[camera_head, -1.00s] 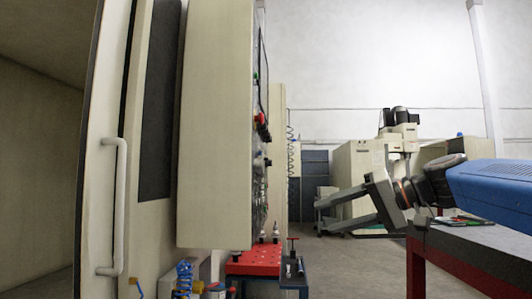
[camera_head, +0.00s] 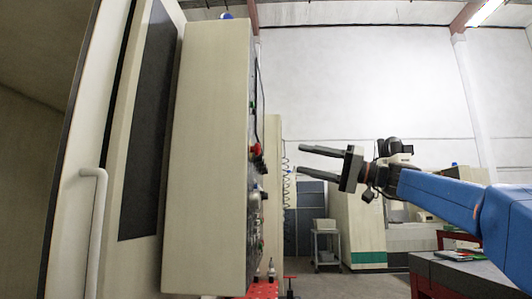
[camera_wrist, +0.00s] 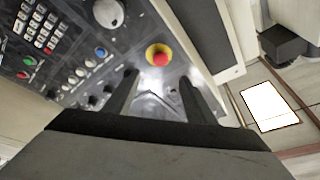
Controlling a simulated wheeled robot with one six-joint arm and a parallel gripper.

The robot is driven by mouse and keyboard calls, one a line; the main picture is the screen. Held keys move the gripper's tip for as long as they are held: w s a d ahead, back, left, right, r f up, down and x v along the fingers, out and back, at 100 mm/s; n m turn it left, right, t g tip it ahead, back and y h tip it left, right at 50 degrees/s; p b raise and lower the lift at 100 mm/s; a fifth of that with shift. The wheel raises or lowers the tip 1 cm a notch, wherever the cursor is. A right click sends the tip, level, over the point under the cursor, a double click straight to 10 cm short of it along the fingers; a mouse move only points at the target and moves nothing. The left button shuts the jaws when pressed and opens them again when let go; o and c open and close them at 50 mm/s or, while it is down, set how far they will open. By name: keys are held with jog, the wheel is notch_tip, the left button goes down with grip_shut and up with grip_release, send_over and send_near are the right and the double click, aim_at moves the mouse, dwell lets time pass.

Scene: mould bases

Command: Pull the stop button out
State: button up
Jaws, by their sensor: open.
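In the head view the red stop button (camera_head: 256,150) sticks out from the panel's edge, seen from the side. My gripper (camera_head: 299,159) is open and empty, level with the button and to its right, with a gap between. In the wrist view my gripper's fingertips (camera_wrist: 158,80) lie just below the button in the picture, one to each side. Nothing hides the button there.
The panel also carries a keypad (camera_wrist: 40,25), a large dial (camera_wrist: 109,12) and several small knobs and coloured buttons. The beige machine cabinet (camera_head: 208,150) fills the left. A workbench (camera_head: 465,275) stands at the lower right. The air between gripper and panel is clear.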

jog(key=x, duration=1.3)
jog(key=shift+a, duration=0.1)
jog(key=shift+c, duration=0.5)
grip_shut()
jog(key=shift+d, duration=0.55)
jog(key=shift+o, duration=0.5)
grip_release()
jog(key=shift+d, duration=0.1)
jog(key=shift+d, duration=0.1)
jog(key=v, duration=1.7)
jog(key=shift+s+d, duration=0.1)
